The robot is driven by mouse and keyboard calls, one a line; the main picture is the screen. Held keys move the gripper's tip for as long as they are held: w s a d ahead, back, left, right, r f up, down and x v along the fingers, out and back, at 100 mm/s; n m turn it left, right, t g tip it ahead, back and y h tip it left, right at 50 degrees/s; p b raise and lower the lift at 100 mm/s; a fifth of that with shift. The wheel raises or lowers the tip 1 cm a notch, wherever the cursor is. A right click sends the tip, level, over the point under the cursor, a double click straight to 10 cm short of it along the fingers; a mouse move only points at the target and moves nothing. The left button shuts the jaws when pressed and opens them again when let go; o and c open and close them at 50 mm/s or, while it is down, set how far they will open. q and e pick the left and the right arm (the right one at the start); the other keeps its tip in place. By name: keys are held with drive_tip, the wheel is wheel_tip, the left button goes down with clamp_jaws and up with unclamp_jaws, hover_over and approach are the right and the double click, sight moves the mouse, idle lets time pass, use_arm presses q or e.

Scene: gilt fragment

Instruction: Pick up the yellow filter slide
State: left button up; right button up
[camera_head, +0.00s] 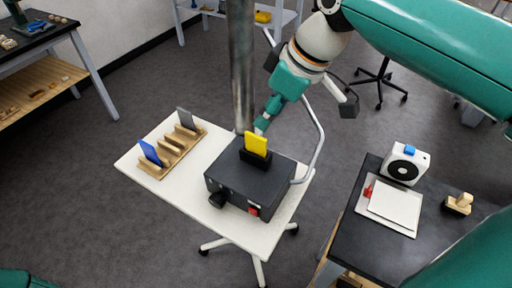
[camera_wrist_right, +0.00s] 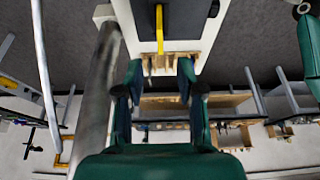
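The yellow filter slide (camera_head: 256,144) stands upright in a dark slot on top of a black box (camera_head: 240,187) on the white table. In the right wrist view the slide (camera_wrist_right: 159,28) shows nearly edge-on as a thin yellow strip. My right gripper (camera_head: 263,122) is just behind and above the slide in the head view, pointing down towards it. In the right wrist view my right gripper (camera_wrist_right: 160,66) is open, with a clear gap between its fingers. The slide lines up with that gap, beyond the fingertips; I cannot tell any contact. My left gripper is not in view.
A wooden rack (camera_head: 169,155) on the white table (camera_head: 136,163) holds a blue slide (camera_head: 151,153) and a grey slide (camera_head: 186,119). A metal column (camera_head: 241,65) stands behind the box, and a curved grey tube (camera_head: 317,140) rises on its right. A dark table (camera_head: 350,233) is at right.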

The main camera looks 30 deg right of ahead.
sight(255, 135)
drive_tip(key=x, duration=0.9)
clamp_jaws()
